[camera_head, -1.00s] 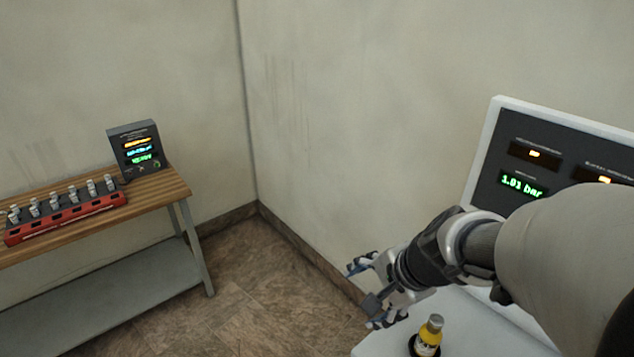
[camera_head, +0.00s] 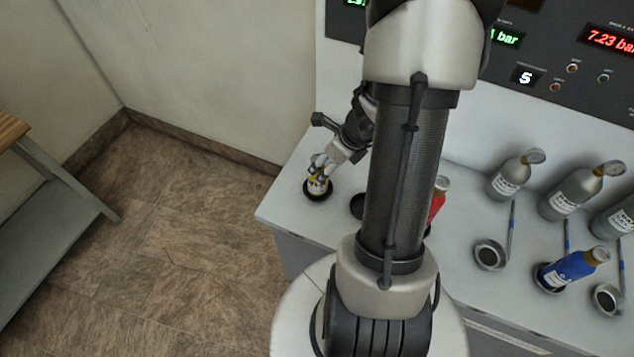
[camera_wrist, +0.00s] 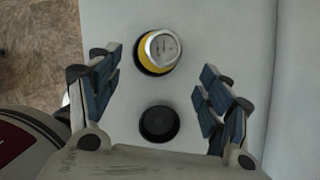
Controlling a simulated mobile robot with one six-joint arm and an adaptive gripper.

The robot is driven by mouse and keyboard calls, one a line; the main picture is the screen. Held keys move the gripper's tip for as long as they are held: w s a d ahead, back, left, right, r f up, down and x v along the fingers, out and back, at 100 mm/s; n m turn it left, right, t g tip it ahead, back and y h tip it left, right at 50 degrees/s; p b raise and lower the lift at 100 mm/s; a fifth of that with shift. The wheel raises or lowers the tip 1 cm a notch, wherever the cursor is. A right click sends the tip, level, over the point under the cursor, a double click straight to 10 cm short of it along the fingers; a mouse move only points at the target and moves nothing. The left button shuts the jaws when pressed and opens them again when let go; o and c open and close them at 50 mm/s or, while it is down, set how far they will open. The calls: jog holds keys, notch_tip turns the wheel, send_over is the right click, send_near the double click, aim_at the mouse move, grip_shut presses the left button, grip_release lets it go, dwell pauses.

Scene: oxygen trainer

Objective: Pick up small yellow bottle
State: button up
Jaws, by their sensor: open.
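The small yellow bottle (camera_head: 317,187) stands upright in a dark round holder at the left end of the white counter (camera_head: 283,208). In the wrist view the yellow bottle (camera_wrist: 158,50) is seen from above, its grey cap on top. My gripper (camera_head: 322,167) is at the bottle's upper part in the head view and partly covers it. In the wrist view my gripper (camera_wrist: 162,88) is open, with one blue-padded finger to each side; the bottle lies between their lines and a little beyond the tips. Nothing is held.
An empty dark holder (camera_wrist: 159,123) is beside the bottle. A red bottle (camera_head: 438,198) is partly hidden by my arm. A blue bottle (camera_head: 570,267) and several grey cylinders (camera_head: 514,176) stand to the right. A display panel (camera_head: 560,50) rises behind. The floor lies left of the counter.

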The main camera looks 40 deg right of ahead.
aim_at(318, 172)
jog(key=b+x, duration=0.4)
jog(key=x, duration=0.4)
jog(key=shift+w+a+f, duration=0.1)
jog(key=shift+w+f, duration=0.1)
jog(key=shift+f, duration=0.05)
jog(key=shift+c, duration=0.3)
jog(key=c, duration=1.3)
jog(key=shift+c, duration=0.5)
jog(key=shift+r, duration=0.15)
